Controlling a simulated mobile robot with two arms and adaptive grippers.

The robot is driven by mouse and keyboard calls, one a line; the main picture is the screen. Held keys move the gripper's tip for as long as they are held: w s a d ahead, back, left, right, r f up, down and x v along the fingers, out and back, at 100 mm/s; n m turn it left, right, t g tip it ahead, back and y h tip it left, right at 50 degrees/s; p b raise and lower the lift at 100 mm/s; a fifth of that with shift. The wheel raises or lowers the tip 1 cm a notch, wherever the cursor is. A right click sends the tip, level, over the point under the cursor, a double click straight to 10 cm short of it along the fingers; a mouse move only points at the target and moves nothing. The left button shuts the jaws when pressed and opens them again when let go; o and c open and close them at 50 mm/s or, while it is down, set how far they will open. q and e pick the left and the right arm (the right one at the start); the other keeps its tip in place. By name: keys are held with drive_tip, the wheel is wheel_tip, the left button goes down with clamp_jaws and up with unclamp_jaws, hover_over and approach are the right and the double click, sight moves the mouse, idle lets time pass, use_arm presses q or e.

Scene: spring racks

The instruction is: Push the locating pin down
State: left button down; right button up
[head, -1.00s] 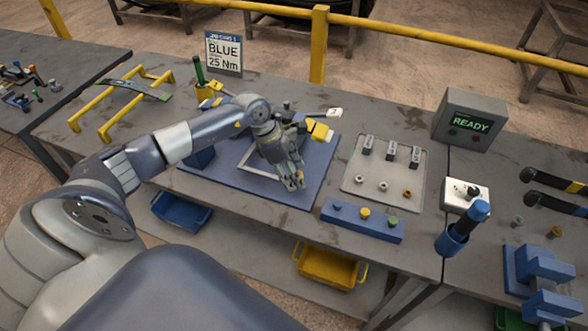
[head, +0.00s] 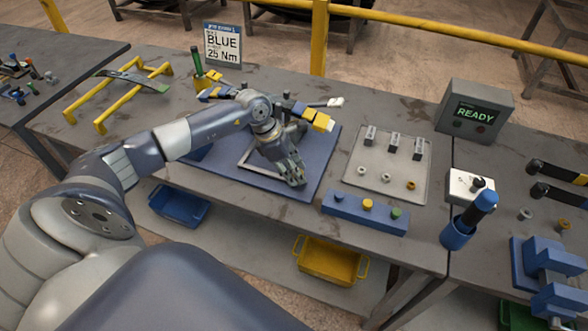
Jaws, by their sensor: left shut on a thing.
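My left gripper (head: 296,181) reaches over the blue fixture plate (head: 318,160) on the bench, its fingers pointing down near the front right part of the plate. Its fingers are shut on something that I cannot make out. I cannot pick out the locating pin; the gripper and wrist cover that part of the plate. A light grey frame (head: 262,174) lies on the plate beside the gripper. A yellow-ended part (head: 318,119) shows behind my wrist. My right gripper is not in view.
A grey tray (head: 398,187) with small parts and a blue block (head: 345,208) with coloured knobs lie right of the plate. The READY box (head: 472,113) and a blue holder (head: 456,234) stand farther right. Yellow rails (head: 90,98) stand at left.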

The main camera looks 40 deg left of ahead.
use_arm(q)
drive_tip(key=shift+s+f, duration=0.2)
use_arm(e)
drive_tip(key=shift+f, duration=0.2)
use_arm(q)
drive_tip(key=c, duration=1.2)
unclamp_jaws()
drive_tip(key=shift+f, duration=0.1)
drive_tip(key=shift+o, duration=0.2)
drive_tip(key=shift+w, duration=0.2)
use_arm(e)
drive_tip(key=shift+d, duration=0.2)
use_arm(q)
drive_tip(key=v, duration=1.2)
drive_tip(key=shift+w+d, duration=0.1)
drive_tip(key=shift+d, duration=0.1)
